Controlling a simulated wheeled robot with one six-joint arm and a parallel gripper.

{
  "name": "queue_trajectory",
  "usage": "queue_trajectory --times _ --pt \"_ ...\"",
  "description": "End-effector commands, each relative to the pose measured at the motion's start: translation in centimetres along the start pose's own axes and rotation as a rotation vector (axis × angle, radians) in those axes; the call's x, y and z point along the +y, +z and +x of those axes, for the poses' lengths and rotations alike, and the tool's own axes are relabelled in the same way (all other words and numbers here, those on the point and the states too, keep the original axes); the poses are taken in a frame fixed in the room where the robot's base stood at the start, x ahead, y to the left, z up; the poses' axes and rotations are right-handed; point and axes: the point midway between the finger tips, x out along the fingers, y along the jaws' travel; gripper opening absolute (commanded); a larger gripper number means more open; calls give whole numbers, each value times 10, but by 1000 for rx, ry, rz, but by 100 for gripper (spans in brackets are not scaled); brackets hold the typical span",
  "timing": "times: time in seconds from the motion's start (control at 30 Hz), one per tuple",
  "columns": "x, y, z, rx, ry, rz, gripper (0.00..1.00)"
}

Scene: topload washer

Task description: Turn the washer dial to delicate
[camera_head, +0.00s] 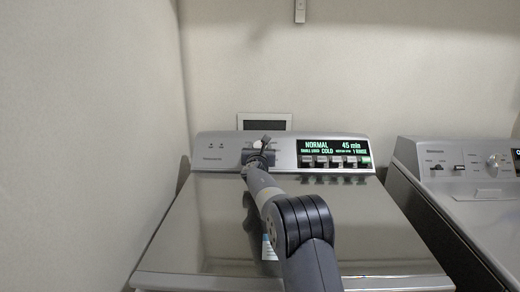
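The topload washer (330,235) stands in the middle, its lid shut. Its display (334,148) reads NORMAL, COLD, 45 min and 1 RINSE. The dial (257,145) shows as a small pale patch left of the display, mostly covered by my arm's end. My gripper (265,141) is at the control panel in front of the dial. Its fingers are small and partly hidden, so I cannot tell whether they touch the dial or how far apart they are.
A row of switches (335,162) sits under the display, just right of my gripper. A second machine (480,205) with its own knobs stands at the right, with a narrow gap between. A wall (90,140) is close on the left, and another wall is behind the panel.

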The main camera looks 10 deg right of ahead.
Motion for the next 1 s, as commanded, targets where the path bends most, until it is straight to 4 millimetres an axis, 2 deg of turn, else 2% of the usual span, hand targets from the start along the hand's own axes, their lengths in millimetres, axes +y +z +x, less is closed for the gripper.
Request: queue_trajectory --times 0.03,0.27,1.0 --pt "0 0 0 0 0 0 44" --pt "0 0 0 0 0 0 26" --pt "0 0 0 -1 -8 5 26"
